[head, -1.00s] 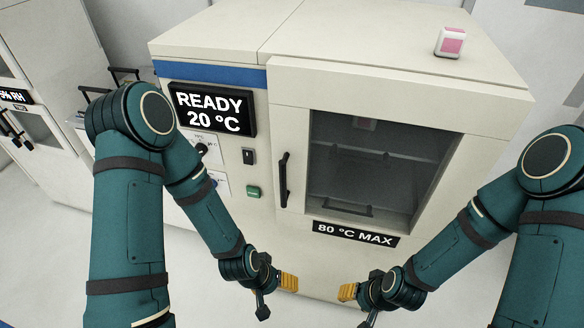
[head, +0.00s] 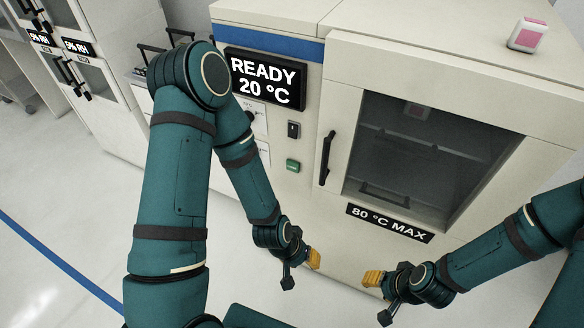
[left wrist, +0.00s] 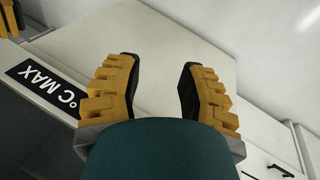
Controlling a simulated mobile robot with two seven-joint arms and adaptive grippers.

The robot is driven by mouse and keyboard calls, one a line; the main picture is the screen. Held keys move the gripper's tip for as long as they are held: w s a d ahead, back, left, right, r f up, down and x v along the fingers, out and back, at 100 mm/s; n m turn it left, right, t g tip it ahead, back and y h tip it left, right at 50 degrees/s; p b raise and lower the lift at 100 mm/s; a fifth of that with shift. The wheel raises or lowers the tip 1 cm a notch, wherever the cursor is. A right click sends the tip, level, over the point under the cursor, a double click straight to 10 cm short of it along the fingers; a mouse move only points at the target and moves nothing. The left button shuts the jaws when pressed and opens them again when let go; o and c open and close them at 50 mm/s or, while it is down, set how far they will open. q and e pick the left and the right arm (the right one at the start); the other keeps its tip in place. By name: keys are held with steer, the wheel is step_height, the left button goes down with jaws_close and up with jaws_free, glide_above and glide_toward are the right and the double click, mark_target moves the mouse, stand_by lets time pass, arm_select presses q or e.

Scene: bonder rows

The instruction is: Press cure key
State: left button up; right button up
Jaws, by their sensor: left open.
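The cure key is probably the green button (head: 293,165) on the cream oven's (head: 480,262) front panel, left of its door. A black switch (head: 293,130) sits above it. The display (head: 265,78) reads READY 20 °C. My left gripper (head: 302,266) is low in front of the oven, below the green button and apart from it. In the left wrist view its yellow-padded fingers (left wrist: 158,85) are spread with nothing between them. My right gripper (head: 378,288) is to the right, below the 80 °C MAX label; its fingers are too small to tell open or shut.
The oven door (head: 425,160) is closed, with a black handle (head: 327,158) at its left. A white and pink block (head: 527,36) stands on the oven top. White cabinets (head: 92,110) with 5% RH displays stand at the left. The floor at left is clear, with a blue line.

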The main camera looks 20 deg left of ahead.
arm_select(q)
jaws_close()
stand_by(1.0)
